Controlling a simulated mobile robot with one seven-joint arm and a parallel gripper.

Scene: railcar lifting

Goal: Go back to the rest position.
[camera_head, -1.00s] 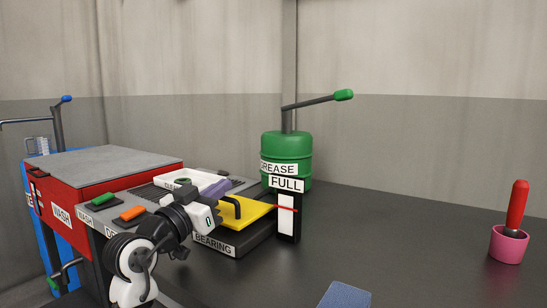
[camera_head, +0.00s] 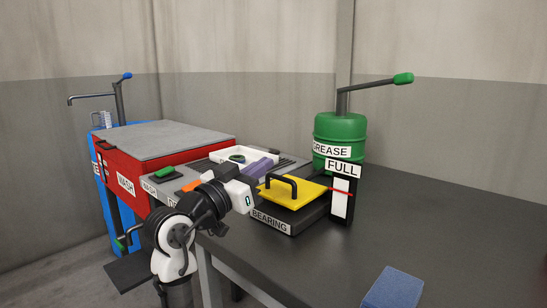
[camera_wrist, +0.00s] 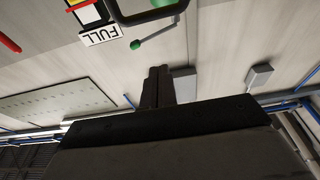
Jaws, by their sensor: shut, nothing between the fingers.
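My arm reaches in from the bottom of the head view, and its white and black wrist is beside the bearing box (camera_head: 272,223). The fingertips cannot be made out in that view. In the wrist view my gripper (camera_wrist: 158,72) shows as two dark fingers, shut together with nothing between them. The wrist view is upside down, with the "FULL" sign (camera_wrist: 101,35) inverted at the top.
A yellow plate (camera_head: 305,193) with a black handle lies on the bearing box. A green grease drum (camera_head: 340,150) stands behind the FULL gauge (camera_head: 340,198). The red wash cabinet (camera_head: 125,175) is at left. A blue block (camera_head: 393,288) lies front right; dark bench between is clear.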

